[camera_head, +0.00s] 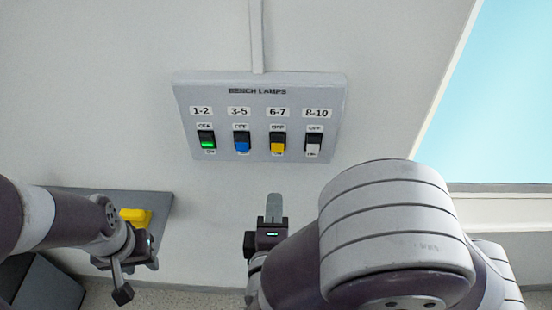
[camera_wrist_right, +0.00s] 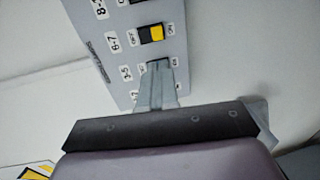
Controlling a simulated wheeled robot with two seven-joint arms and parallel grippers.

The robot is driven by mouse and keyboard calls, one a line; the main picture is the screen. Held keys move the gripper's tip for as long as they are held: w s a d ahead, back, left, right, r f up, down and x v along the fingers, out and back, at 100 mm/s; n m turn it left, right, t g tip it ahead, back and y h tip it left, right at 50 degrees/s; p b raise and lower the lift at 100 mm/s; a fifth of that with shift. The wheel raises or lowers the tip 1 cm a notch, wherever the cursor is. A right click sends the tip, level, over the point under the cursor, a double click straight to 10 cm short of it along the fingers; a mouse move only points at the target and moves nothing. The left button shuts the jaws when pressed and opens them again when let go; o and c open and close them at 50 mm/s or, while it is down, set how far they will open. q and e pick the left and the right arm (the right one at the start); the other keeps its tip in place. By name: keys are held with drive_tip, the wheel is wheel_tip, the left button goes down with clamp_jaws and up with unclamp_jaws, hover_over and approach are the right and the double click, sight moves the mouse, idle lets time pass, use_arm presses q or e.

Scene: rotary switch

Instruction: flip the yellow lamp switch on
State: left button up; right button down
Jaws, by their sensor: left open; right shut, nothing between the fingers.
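The yellow switch (camera_head: 278,147) is under the label 6-7 on a grey panel (camera_head: 190,94) marked BENCH LAMPS. Its upper part looks black and its lower part yellow. It also shows in the right wrist view (camera_wrist_right: 152,34), clear of the fingers. My right gripper (camera_head: 273,202) is shut and empty, pointing up just below the panel in the head view. In the right wrist view its fingertips (camera_wrist_right: 158,72) overlap the 3-5 switch and partly hide it; contact cannot be told. My left gripper (camera_head: 136,278) is open and empty at the lower left, away from the panel.
A green switch (camera_head: 207,141) and a blue switch (camera_head: 242,142) are left of the yellow one; a white switch (camera_head: 313,145) is close on its right. A yellow object (camera_head: 136,216) sits on a grey plate (camera_head: 85,199) near my left gripper. A window (camera_head: 500,100) is at the right.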

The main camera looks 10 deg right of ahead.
sight(278, 151)
drive_tip(key=p+x, duration=0.1)
drive_tip(key=x, duration=1.2)
drive_tip(key=shift+d+p, duration=0.1)
drive_tip(key=shift+p, duration=0.3)
drive_tip(key=shift+w+f, duration=0.1)
drive_tip(key=shift+w, duration=0.1)
